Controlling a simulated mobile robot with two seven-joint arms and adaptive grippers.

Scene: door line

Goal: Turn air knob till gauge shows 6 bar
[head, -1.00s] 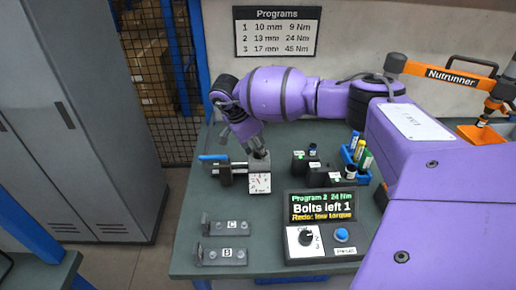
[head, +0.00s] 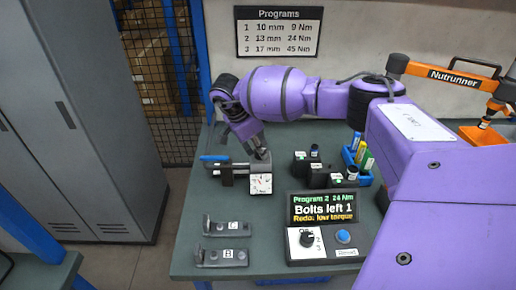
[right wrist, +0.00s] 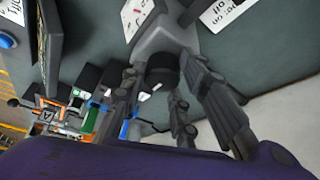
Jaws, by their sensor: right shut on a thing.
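The air unit (head: 240,168) stands on the bench with a blue lever (head: 213,158) at its left. Its white gauge (head: 261,184) faces the front; the reading is too small to tell. It also shows at the top of the right wrist view (right wrist: 137,14), cut off. My right gripper (head: 261,154) points down over the unit, its fingers closed around the dark air knob (right wrist: 162,66). The fingers mostly hide the knob in the head view. My left gripper is not in view.
A controller (head: 322,243) reading "Bolts left 1" stands in front right. Dark sockets (head: 312,175) and a blue bin (head: 358,172) stand right of the unit. Brackets C (head: 228,227) and B (head: 222,256) lie in front. An orange nutrunner (head: 455,75) hangs at right.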

